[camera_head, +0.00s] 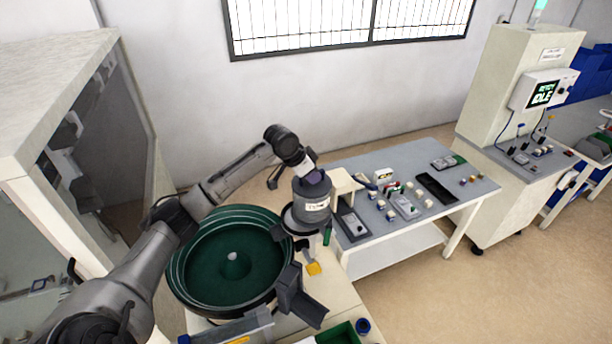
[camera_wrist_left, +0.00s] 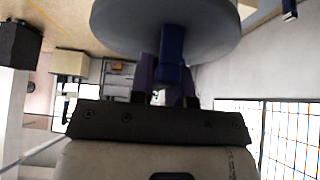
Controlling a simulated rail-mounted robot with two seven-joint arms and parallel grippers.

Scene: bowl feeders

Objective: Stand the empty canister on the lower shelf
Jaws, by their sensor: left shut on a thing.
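A grey canister (camera_head: 313,204) with a pale label hangs upright from my left gripper (camera_head: 311,178) in the head view, at the right rim of the green feeder bowl. My left gripper is shut on its top. In the left wrist view the canister's round grey top (camera_wrist_left: 125,22) fills the upper middle, and the purple fingers (camera_wrist_left: 168,72) close around a blue knob or handle on it. The lower shelf (camera_head: 385,249) is the white board under the grey table, right of the canister; its front part shows and looks bare. My right gripper is not in view.
The green feeder bowl (camera_head: 205,262) stands just left of the canister. The grey table (camera_head: 450,199) above the shelf carries small parts, trays and a black slab (camera_head: 436,188). A white table leg (camera_head: 460,229) stands at the shelf's right end. Floor in front is clear.

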